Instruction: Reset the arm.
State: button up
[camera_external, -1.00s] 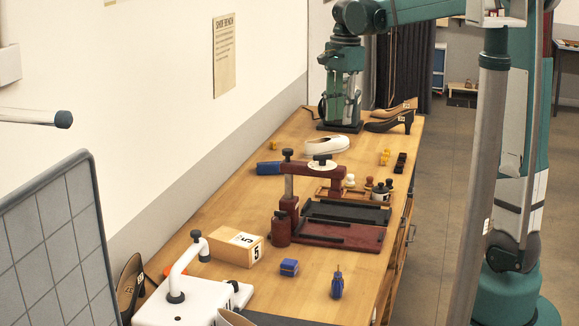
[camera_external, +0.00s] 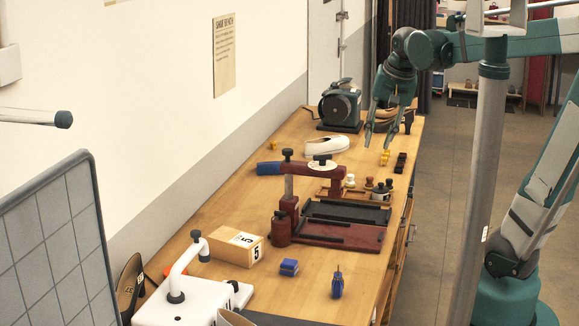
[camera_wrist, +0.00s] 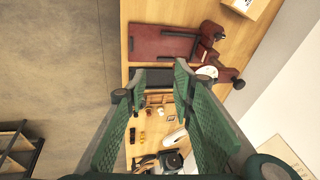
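My gripper (camera_external: 378,141) is open and empty in the external view. It hangs above the far right part of the wooden bench (camera_external: 322,262), its fingers pointing down. Small yellow blocks (camera_external: 385,157) and dark blocks (camera_external: 400,162) lie below and beside its tips.
A dark grinder-like machine (camera_external: 340,106) and a white shoe (camera_external: 326,147) stand left of my gripper. A grey pole (camera_external: 478,190) stands in front.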

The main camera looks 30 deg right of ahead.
jog(key=s+d+f+n+t+b, duration=0.1)
jog(key=s+d+f+n+t, duration=0.1)
jog(key=s+f+n, duration=0.5)
jog(key=shift+s+f+n+t, duration=0.4)
jog(key=shift+s+f+t, duration=0.4)
jog(key=shift+s, duration=1.35)
jog(key=shift+d+f, duration=0.1)
dwell(1.7)
